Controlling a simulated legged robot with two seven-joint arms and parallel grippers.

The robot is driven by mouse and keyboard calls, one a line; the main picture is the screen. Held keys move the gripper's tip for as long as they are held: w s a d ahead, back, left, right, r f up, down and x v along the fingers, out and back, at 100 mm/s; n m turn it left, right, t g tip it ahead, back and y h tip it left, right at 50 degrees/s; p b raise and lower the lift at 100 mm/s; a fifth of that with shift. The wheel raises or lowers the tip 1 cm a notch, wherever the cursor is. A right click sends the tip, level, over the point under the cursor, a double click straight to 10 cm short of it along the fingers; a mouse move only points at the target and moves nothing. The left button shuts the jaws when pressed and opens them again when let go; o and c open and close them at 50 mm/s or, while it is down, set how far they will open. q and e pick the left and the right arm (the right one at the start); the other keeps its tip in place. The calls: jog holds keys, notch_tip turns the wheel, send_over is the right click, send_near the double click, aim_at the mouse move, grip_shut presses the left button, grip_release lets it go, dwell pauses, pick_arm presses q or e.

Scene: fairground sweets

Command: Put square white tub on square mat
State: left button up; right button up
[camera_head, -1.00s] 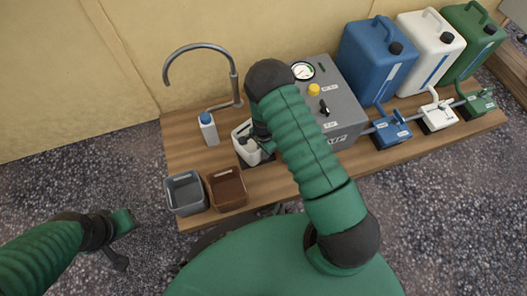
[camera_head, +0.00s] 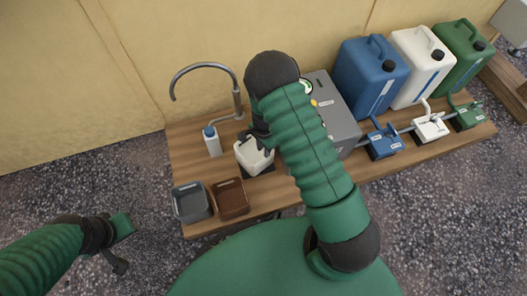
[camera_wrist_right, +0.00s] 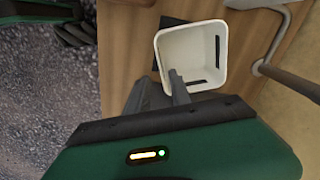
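The square white tub (camera_head: 253,158) stands upright on the counter, with its hollow inside showing in the right wrist view (camera_wrist_right: 205,45). A dark square mat (camera_head: 262,171) shows under its lower edge; part of the mat is hidden by the tub. My right gripper (camera_head: 258,134) is at the tub's rim. In the right wrist view its two fingers (camera_wrist_right: 158,88) are apart, one over the tub's near corner and the other outside it. My left gripper (camera_head: 124,242) is far from the tub, over the floor at the left; its opening is unclear.
A grey bin (camera_head: 191,202) and a brown bin (camera_head: 230,199) stand at the front left. A blue-capped bottle (camera_head: 212,142) and a curved tap (camera_head: 237,95) are behind. A grey machine (camera_head: 340,115), pumps and large canisters (camera_head: 372,75) fill the right.

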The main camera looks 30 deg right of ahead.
jog(key=s+a+r+n+t, duration=0.1)
jog(key=s+a+r+n, duration=0.1)
jog(key=r+n, duration=0.3)
jog(key=s+a+r+n, duration=0.3)
jog(key=s+r+n, duration=0.2)
jog(key=r, duration=0.4)
jog(key=s+a+r+n+t, duration=0.1)
jog(key=s+a+r+n, duration=0.2)
jog(key=r+n, duration=0.3)
notch_tip(320, 180, up, 2)
jog(key=shift+s+r+t, duration=0.1)
jog(key=shift+s+t, duration=0.2)
jog(key=shift+s, duration=0.4)
